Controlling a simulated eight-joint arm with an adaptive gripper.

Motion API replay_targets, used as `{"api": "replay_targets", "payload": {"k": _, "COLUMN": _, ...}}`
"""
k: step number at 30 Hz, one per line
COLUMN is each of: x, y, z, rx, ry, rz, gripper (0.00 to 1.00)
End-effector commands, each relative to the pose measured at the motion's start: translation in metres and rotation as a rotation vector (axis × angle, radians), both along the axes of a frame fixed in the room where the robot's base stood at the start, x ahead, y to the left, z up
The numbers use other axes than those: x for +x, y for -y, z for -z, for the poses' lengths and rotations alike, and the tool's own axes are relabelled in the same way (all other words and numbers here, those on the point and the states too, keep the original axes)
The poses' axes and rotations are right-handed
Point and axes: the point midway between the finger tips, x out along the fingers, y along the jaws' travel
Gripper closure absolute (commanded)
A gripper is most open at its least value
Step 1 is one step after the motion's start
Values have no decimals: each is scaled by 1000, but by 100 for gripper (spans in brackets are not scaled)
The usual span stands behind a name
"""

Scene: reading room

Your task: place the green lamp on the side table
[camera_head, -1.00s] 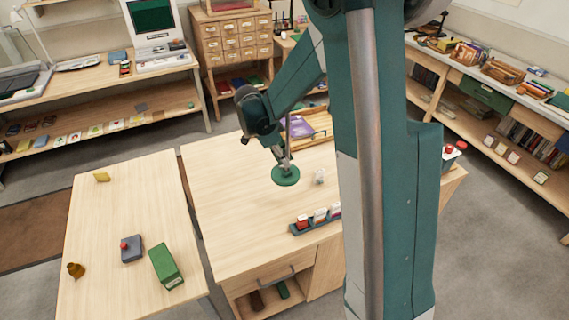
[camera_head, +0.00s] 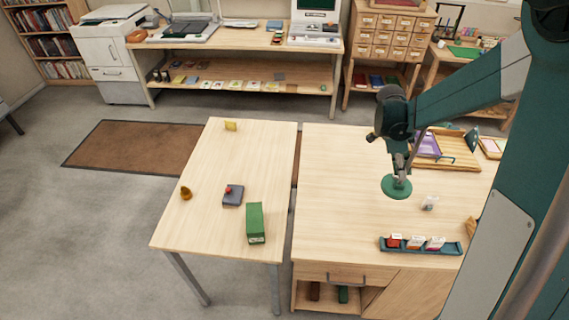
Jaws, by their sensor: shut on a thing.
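The green lamp shows as a round green base (camera_head: 397,188) on a thin stem, over the larger wooden desk (camera_head: 335,200). My gripper (camera_head: 400,160) is shut on the lamp's stem, above the base. The lamp is upright; its upper part is hard to make out behind my gripper. I cannot tell whether the base touches the desk or hangs just above it. The side table (camera_head: 195,225), a pale wooden one, stands to the left of the desk with a narrow gap between them.
A stamp rack (camera_head: 421,246), a small clear object (camera_head: 430,203) and a wooden tray (camera_head: 440,162) are on the desk.

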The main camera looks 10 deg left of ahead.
Motion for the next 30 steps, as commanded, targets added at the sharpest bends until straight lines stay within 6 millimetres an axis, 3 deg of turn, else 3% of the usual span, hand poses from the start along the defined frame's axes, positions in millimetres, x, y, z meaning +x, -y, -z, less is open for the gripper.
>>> {"api": "replay_targets", "payload": {"k": 8, "x": 6, "y": -6, "z": -1, "rx": -1, "ry": 0, "rz": -25, "gripper": 100}}
{"api": "replay_targets", "payload": {"k": 14, "x": 21, "y": -24, "z": -1, "rx": -1, "ry": 0, "rz": -93, "gripper": 100}}
{"api": "replay_targets", "payload": {"k": 20, "x": 46, "y": -55, "z": -1, "rx": -1, "ry": 0, "rz": -207, "gripper": 100}}
{"api": "replay_targets", "payload": {"k": 30, "x": 94, "y": -128, "z": 0, "rx": -1, "ry": -1, "rz": -452, "gripper": 100}}
